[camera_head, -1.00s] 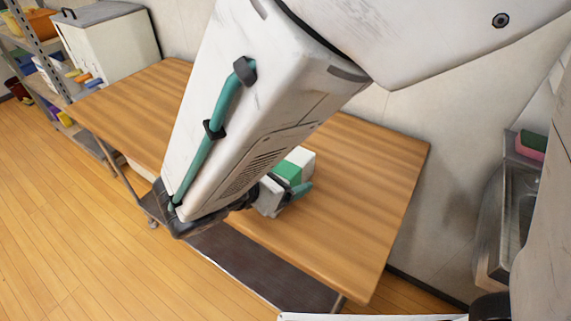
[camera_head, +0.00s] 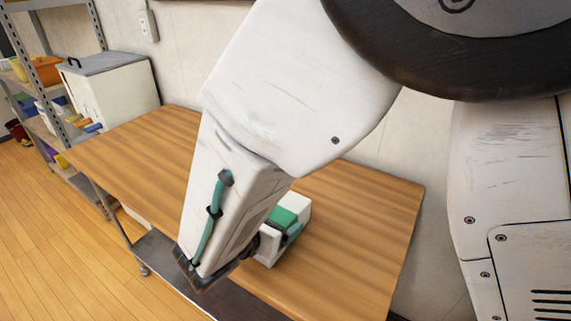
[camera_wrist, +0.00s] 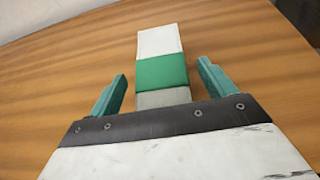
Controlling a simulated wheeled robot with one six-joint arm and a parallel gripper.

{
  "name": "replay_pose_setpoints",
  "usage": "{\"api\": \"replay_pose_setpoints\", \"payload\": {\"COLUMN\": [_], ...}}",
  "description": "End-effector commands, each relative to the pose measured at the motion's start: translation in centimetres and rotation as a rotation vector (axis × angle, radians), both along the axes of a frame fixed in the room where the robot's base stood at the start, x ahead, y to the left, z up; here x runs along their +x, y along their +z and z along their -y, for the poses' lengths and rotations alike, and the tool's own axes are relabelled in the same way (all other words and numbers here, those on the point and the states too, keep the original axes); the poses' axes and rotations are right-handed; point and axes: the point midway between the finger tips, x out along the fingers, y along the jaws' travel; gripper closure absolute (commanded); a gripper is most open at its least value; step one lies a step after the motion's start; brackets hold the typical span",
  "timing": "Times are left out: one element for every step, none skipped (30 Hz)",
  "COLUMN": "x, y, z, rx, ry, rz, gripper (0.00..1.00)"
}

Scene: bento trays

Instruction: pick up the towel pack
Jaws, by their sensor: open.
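The towel pack (camera_head: 296,205) is a white block with a green band, lying on the wooden table (camera_head: 360,215). In the wrist view the towel pack (camera_wrist: 160,42) runs straight ahead, white at its far end, green in the middle and grey near my palm. My gripper (camera_head: 283,235) is low at the pack, partly hidden by my forearm in the head view. In the wrist view my gripper (camera_wrist: 162,70) is open, with one teal finger on each side of the pack and a visible gap on both sides.
A white bin with a grey lid (camera_head: 115,90) stands at the table's far left end. A metal shelf (camera_head: 50,75) with coloured items is behind it. The wall runs along the table's back. The tabletop around the pack is clear.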

Motion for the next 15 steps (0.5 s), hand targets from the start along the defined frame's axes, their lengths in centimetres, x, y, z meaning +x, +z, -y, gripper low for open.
{"api": "replay_pose_setpoints", "payload": {"x": [-0.02, -0.02, -0.02, -0.02, -0.03, -0.03, -0.04, -0.04, -0.04, -0.05, -0.03, -0.04, -0.04, -0.04, -0.04], "y": [0.01, 0.01, 0.02, 0.02, 0.03, 0.03, 0.03, 0.03, 0.02, 0.03, 0.04, 0.05, 0.05, 0.05, 0.05], "z": [-0.01, -0.01, 0.00, 0.00, -0.02, -0.02, -0.02, -0.02, -0.02, -0.03, -0.03, -0.04, -0.04, -0.04, -0.04], "rx": [0.000, 0.000, 0.000, 0.000, 0.000, 0.000, 0.000, 0.000, 0.000, 0.000, 0.001, 0.001, 0.001, 0.001, 0.001], "ry": [0.000, 0.000, 0.000, 0.000, 0.000, 0.000, 0.000, 0.000, 0.000, 0.000, 0.000, 0.000, 0.000, 0.000, 0.000], "rz": [0.000, 0.000, 0.000, 0.000, 0.000, 0.000, 0.000, 0.000, 0.000, 0.000, 0.000, 0.000, 0.000, 0.000, 0.000], "gripper": [0.17, 0.17, 0.23, 0.31, 0.40, 0.51, 0.59, 0.67, 0.70, 0.70, 0.70, 0.70, 0.70, 0.70, 0.70]}}
